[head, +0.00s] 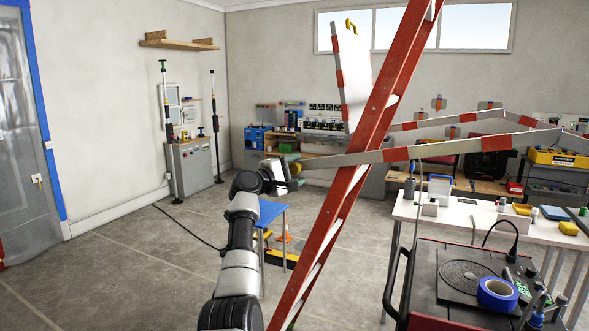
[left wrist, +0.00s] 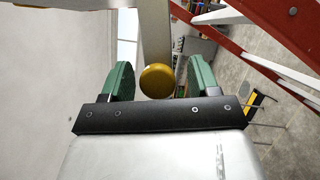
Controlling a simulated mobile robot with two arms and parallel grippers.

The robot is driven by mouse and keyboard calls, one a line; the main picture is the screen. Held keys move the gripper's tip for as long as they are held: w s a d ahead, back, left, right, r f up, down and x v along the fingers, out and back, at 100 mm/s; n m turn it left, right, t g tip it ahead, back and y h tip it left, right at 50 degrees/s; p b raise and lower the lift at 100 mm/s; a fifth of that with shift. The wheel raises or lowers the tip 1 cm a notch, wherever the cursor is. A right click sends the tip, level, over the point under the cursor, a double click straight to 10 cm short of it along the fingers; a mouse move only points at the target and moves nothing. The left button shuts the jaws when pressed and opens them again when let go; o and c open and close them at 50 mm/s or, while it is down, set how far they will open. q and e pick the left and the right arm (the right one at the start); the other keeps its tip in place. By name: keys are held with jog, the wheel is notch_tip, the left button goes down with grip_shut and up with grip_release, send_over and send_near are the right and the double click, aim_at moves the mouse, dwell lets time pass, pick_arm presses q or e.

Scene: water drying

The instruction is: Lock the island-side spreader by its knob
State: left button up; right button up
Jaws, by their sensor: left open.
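A red stepladder (head: 352,165) leans across the middle of the head view. A pale spreader bar with red bands (head: 440,150) runs right from it, and its left end reaches my left gripper (head: 287,171). In the left wrist view the yellow knob (left wrist: 157,80) sits between the two green fingers of the left gripper (left wrist: 160,82), which are open, with gaps on both sides. The pale bar (left wrist: 156,35) rises behind the knob. My right gripper is not in view.
A second banded bar (head: 450,121) lies behind the first. A cart (head: 425,265) with blue tape (head: 497,293) stands at the lower right, before a white table (head: 455,216). The floor at left is mostly clear.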

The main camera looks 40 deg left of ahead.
pick_arm(q)
grip_shut()
jog(key=r, duration=0.1)
jog(key=r+m+p, duration=0.2)
jog(key=shift+s+a+r+g, duration=0.15)
jog(key=shift+a+r+g, duration=0.1)
jog(key=shift+r+g, duration=0.15)
jog(key=shift+r+m, duration=0.25)
jog(key=shift+m, duration=0.15)
grip_release()
jog(key=shift+f, duration=0.1)
